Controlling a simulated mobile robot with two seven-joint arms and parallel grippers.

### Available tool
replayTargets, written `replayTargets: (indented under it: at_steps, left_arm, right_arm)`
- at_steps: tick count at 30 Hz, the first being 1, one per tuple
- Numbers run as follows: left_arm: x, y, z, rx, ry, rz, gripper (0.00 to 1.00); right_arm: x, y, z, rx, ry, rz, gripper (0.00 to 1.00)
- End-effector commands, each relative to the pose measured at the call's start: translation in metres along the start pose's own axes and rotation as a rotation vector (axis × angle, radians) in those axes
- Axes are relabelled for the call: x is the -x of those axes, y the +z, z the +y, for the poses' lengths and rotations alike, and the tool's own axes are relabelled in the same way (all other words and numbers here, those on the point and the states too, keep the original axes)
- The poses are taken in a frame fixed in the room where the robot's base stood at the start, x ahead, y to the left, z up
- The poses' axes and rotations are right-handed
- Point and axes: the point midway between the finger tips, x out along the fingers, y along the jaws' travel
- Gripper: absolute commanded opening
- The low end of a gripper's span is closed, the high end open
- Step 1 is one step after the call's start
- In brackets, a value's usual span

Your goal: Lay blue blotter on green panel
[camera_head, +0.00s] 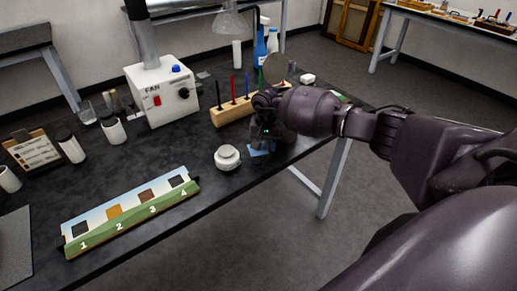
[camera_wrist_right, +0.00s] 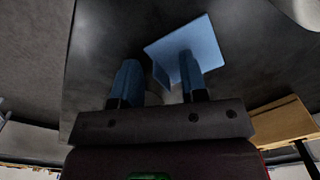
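The blue blotter (camera_head: 262,149) is a small flat sheet on the dark table, partly hidden by my right gripper (camera_head: 266,134) in the head view. In the right wrist view the blotter (camera_wrist_right: 184,42) lies beyond the blue fingertips, overlapped by the right-hand one. My right gripper (camera_wrist_right: 159,72) is open, with a gap between its fingers. A long board (camera_head: 150,222) with a painted green hill carries patches numbered 1 and up, at the table's front left. I cannot tell whether it is the green panel; a sliver of green (camera_head: 338,97) also shows behind my right arm. My left gripper is out of view.
A round white jar (camera_head: 227,157) stands just left of my right gripper. A wooden block (camera_head: 232,112) with upright coloured tools is behind it. A white fan box (camera_head: 163,91) stands further back left. The table's front edge is close to the blotter.

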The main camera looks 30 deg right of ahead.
Motion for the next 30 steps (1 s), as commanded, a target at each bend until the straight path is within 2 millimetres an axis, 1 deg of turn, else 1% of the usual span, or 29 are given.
replayTargets:
  at_steps: [4,5,12,13,26,30]
  left_arm:
    - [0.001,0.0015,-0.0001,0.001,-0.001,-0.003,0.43]
    - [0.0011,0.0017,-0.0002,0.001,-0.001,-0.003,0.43]
    - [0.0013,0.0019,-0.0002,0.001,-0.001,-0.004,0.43]
    - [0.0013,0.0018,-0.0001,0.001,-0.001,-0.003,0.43]
    - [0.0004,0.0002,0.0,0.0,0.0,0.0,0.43]
    - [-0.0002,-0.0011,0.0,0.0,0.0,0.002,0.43]
  right_arm:
    - [0.0001,0.0,0.0,0.0,0.0,0.0,0.4]
    - [0.0001,0.0,0.0,0.0,0.0,0.0,0.38]
    - [0.0002,0.0001,0.0,0.0,0.0,0.0,0.01]
    - [0.0002,0.0001,0.0,0.0,0.0,-0.001,0.0]
    - [0.0009,0.0,0.0,0.0,0.0,0.0,0.0]
    - [0.0086,-0.0005,-0.0001,0.0,-0.001,0.0,0.0]
